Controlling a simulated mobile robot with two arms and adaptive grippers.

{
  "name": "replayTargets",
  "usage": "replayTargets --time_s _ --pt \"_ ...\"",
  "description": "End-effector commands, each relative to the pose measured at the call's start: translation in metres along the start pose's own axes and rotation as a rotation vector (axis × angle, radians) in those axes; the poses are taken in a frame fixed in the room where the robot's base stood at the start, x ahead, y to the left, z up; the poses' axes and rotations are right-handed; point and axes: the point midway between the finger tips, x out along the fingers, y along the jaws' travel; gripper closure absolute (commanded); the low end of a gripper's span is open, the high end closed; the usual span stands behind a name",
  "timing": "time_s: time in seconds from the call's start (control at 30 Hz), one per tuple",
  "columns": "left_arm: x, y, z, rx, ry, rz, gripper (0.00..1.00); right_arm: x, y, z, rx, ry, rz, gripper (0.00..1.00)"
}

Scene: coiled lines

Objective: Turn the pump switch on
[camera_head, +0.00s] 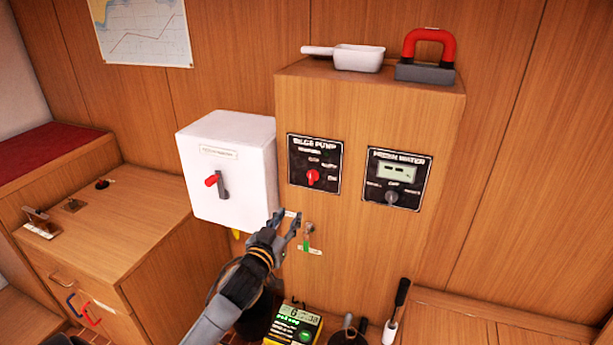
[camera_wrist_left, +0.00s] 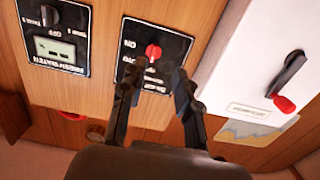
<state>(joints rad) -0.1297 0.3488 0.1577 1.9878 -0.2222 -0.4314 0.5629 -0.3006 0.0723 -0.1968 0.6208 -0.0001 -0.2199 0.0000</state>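The black bilge pump panel (camera_head: 298,178) is on the front of the wooden cabinet, with a red rotary knob (camera_head: 313,177) in its lower middle. I cannot clearly tell which label the knob points at. My left gripper (camera_head: 286,216) is open and empty, below and left of the knob in the head view. In the left wrist view, which is upside down, the red knob (camera_wrist_left: 153,52) shows just beyond the gap between the two fingers (camera_wrist_left: 157,76). I see no contact with it. The fingers hide part of the panel (camera_wrist_left: 180,48).
A fresh water panel (camera_head: 412,174) with a grey knob sits to the right. A white box (camera_head: 255,165) with a red-tipped switch (camera_head: 218,183) juts out at left. A small fitting (camera_head: 308,229) with a green part is below the panel. A scoop (camera_head: 357,58) lies on top.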

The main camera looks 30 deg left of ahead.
Motion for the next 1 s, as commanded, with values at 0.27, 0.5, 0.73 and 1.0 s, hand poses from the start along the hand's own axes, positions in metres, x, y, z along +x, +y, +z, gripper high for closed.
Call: replayTargets --time_s 0.27,0.5,0.73,1.0 --pt "0.016 0.000 -0.031 -0.010 0.050 0.000 0.68 -0.006 0.009 0.000 -0.003 -0.001 0.010 0.58" --pt "0.067 -0.001 -0.033 -0.009 0.047 -0.001 0.68 -0.015 0.013 0.000 -0.007 -0.002 0.016 0.58" --pt "0.110 0.000 -0.035 -0.009 0.047 0.000 0.68 -0.021 0.009 -0.001 -0.008 -0.002 0.010 0.58" --pt "0.133 0.000 -0.034 -0.009 0.046 0.000 0.68 -0.023 -0.001 -0.003 -0.005 0.000 -0.001 0.58"
